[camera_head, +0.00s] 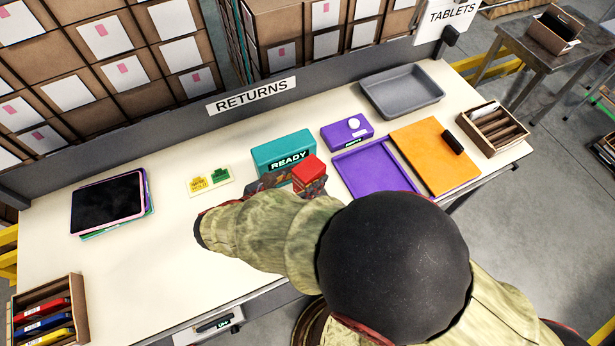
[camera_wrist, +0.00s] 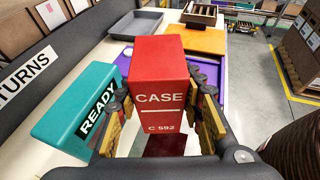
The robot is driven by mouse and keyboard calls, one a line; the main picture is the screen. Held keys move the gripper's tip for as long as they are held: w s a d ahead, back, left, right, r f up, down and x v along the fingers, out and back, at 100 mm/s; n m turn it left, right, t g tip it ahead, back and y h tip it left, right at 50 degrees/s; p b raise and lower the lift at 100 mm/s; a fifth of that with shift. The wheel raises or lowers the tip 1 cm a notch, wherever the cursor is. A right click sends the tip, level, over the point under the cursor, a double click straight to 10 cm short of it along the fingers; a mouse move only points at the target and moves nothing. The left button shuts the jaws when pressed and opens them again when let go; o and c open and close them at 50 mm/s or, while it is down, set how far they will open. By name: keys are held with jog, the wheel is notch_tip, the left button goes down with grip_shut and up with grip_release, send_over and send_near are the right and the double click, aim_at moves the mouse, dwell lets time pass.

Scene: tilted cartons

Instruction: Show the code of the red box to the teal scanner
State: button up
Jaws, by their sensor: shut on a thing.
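The red box (camera_wrist: 158,90) is held upright between the fingers of my gripper (camera_wrist: 162,125), which is shut on it. Its face toward the wrist camera reads "CASE" and "C 592"; I see no code on the faces in view. In the head view the red box (camera_head: 309,174) shows just right of the teal scanner, and my arm hides much of my gripper. The teal scanner (camera_head: 283,150) stands on the table and reads "READY". In the wrist view the scanner (camera_wrist: 80,105) is left of the box, with a gap between them.
A purple device (camera_head: 347,132) and purple tray (camera_head: 374,170) lie right of the scanner, then an orange board (camera_head: 436,158). A grey tray (camera_head: 402,91) is at the back. A tablet stack (camera_head: 109,204) lies left.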

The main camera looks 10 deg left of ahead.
jog(key=shift+s+f, duration=0.2)
jog(key=shift+s, duration=0.15)
notch_tip(320, 180, down, 7)
jog(key=b, duration=0.7)
jog(key=shift+r, duration=0.15)
jog(key=shift+r, duration=0.1)
notch_tip(320, 180, up, 6)
jog(key=p, duration=0.6)
jog(key=shift+w, duration=0.1)
